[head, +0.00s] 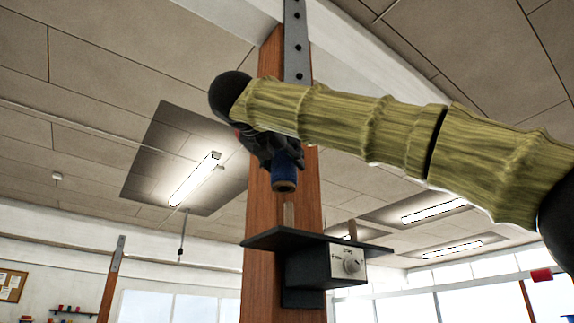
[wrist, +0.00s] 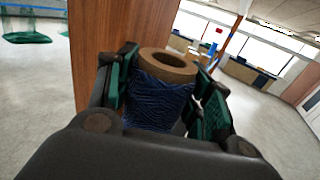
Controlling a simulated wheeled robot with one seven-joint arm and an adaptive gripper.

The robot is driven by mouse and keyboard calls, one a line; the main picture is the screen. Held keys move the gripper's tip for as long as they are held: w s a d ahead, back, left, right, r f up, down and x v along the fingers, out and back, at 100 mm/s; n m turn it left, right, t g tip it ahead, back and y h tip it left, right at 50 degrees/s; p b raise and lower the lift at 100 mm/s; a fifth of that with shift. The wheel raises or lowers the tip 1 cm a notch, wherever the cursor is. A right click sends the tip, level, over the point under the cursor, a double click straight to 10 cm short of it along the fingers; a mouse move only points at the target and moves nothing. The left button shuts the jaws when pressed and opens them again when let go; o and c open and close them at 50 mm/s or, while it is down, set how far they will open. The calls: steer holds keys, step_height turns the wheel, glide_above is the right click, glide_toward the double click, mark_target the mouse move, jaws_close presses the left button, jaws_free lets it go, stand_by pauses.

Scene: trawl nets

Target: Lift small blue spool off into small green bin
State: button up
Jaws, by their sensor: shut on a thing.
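The small blue spool (head: 285,172) is wound with blue twine and has a tan core. In the wrist view the spool (wrist: 160,95) stands between both green-padded fingers, its open core end toward the camera. My gripper (head: 272,150) is shut on it and holds it in the air beside a wooden post. In the head view the spool hangs above a short peg (head: 289,216) on a dark shelf, with a gap between them. No small green bin can be made out in either view.
The wooden post (head: 262,285) stands close behind my gripper. In the wrist view, green netting (wrist: 25,37) lies on the otherwise open floor at the far left.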

steer(key=b+v, duration=0.3)
steer(key=v, duration=0.6)
steer(key=shift+s, duration=0.2)
stand_by(0.7)
